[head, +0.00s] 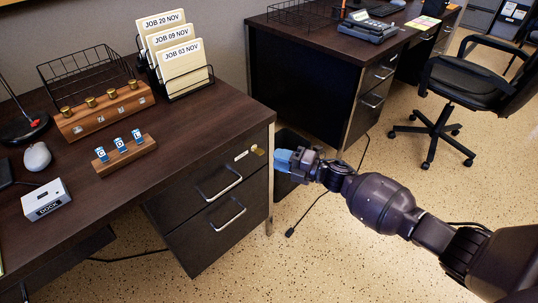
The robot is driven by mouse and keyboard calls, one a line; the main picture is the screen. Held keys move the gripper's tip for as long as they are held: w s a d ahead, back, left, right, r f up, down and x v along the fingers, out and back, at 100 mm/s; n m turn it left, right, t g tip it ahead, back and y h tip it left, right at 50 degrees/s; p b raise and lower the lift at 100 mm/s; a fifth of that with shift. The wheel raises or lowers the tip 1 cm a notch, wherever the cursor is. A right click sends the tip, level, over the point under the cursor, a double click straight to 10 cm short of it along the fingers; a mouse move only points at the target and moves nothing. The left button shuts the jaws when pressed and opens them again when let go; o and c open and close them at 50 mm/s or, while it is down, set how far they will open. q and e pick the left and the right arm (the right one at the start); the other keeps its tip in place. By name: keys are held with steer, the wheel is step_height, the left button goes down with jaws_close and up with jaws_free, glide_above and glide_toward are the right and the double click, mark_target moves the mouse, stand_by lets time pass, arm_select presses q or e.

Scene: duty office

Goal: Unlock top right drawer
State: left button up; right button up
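The top right drawer (217,180) of the near desk is closed, with a silver bar handle. A small pale plate (241,155) is on its face, and a brass-coloured piece (258,151) sits at its upper right corner. I cannot tell whether that piece is a lock or a key. My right gripper (283,160), with blue fingertips, is just right of the desk corner, close to the brass piece and seemingly apart from it. Its finger gap is too small to judge. My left gripper is out of view.
A wooden rack (125,155) with blue lettered tags and a wooden block (104,113) with brass knobs stand on the desk. A file holder (176,62) is behind. A dark bin (287,185) stands beside the desk. A chair (470,85) is at the right.

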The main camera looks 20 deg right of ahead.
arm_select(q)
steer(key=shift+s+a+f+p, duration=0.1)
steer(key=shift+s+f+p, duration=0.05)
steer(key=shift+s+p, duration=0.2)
arm_select(e)
steer(key=v, duration=0.5)
steer(key=shift+s+d, duration=0.1)
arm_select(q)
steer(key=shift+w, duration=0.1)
